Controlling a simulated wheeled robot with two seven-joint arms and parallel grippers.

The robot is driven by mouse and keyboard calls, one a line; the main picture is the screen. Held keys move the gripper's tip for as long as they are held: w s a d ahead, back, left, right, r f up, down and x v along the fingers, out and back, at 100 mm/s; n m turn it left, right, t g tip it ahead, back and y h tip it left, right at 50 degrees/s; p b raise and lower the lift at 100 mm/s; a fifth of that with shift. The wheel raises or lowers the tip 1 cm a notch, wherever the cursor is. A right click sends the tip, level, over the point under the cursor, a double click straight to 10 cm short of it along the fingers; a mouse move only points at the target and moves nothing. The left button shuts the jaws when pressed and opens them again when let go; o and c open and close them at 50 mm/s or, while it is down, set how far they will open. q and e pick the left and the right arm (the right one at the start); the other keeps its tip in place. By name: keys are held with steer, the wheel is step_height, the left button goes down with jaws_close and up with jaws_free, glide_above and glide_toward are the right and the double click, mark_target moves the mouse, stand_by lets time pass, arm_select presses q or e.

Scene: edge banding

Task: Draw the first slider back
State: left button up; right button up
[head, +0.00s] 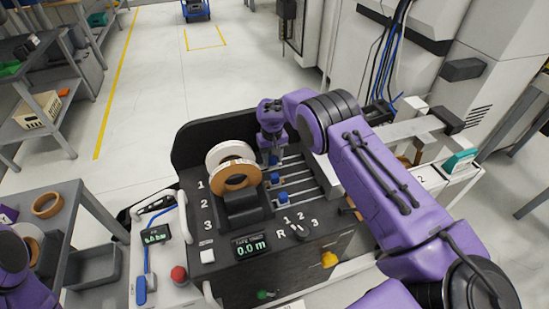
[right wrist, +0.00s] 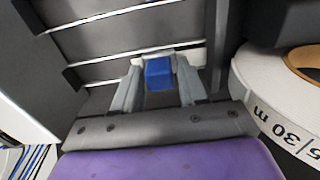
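The first slider's blue knob (head: 272,160) is at the far end of the slotted panel, below my right gripper (head: 270,150). In the right wrist view, the blue knob (right wrist: 158,74) sits between the two grey fingers of my right gripper (right wrist: 159,78). The fingers stand on both sides of it with what look like narrow gaps, so the gripper appears open around it. Two more blue knobs, the second (head: 275,178) and the third (head: 283,197), sit nearer on their rails. My left gripper is not in view; only part of a purple arm shows at the left edge.
White and brown tape rolls (head: 236,176) stand just left of the sliders; a white roll (right wrist: 285,92) is close beside my right gripper. A display (head: 251,246) and rotary knob (head: 299,231) are at the panel's front. A grey side table (head: 58,235) stands at left.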

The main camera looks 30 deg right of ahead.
mark_target(273, 157)
steer(key=shift+o, duration=0.5)
steer(key=shift+d, duration=0.15)
steer(key=shift+r, duration=0.1)
steer(key=shift+r, duration=0.4)
step_height(273, 157, up, 9)
steer(key=shift+f+b, duration=0.15)
steer(key=shift+b, duration=1.05)
steer(key=shift+r, duration=0.45)
